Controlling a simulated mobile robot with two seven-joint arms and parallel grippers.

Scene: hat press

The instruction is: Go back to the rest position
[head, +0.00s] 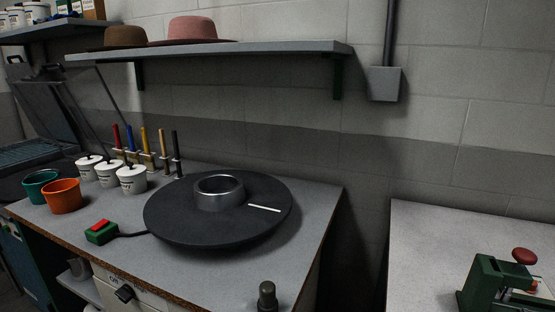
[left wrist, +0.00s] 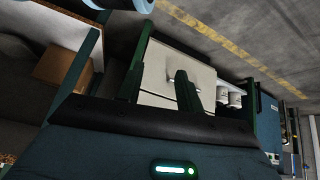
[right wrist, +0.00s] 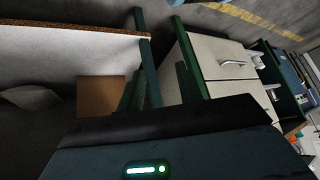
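Neither of my grippers shows in the head view. In the left wrist view my left gripper (left wrist: 159,88) has its two dark fingers apart, with nothing between them. A pale drawer cabinet (left wrist: 205,72) lies beyond them. In the right wrist view my right gripper (right wrist: 159,88) also has its fingers apart and empty, with a cabinet (right wrist: 218,65) and a brown box (right wrist: 100,92) beyond. In the head view a round black turntable (head: 170,218) with a metal ring (head: 219,194) stands on the grey bench (head: 215,285), with no gripper near it.
White lidded pots (head: 132,181), an orange bowl (head: 63,197), a green bowl (head: 40,186) and a red-green switch box (head: 101,232) crowd the bench's left. A shelf (head: 230,49) holds a pink hat (head: 192,29) and a brown hat (head: 125,37). A green press (head: 485,280) stands on the right table (head: 440,235).

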